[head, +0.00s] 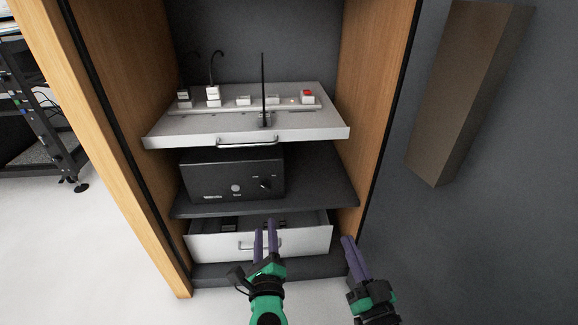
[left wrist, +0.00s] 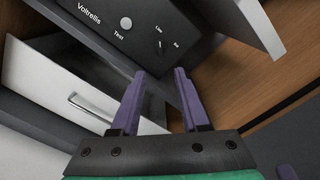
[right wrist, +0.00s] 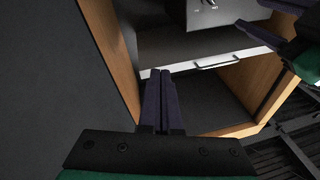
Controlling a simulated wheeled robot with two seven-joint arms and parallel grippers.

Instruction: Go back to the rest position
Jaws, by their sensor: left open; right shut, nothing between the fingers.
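My left gripper (head: 265,230) is in front of the lower drawer, its purple fingers apart with nothing between them. In the left wrist view the same gripper (left wrist: 159,76) points toward the black box and the drawer front. My right gripper (head: 349,241) is to the right, by the cabinet's lower right side, with its fingers together and empty. The right wrist view shows its closed fingers (right wrist: 161,76) against the open cabinet. Neither gripper visibly holds anything. Contact between the left fingers and the drawer cannot be told.
The wooden cabinet (head: 376,60) holds a pulled-out upper tray (head: 180,130) with small switches and a red button, a black box (head: 215,180) on a dark shelf, and a pulled-out lower drawer (head: 305,243). A brown block (head: 462,90) is on the right wall.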

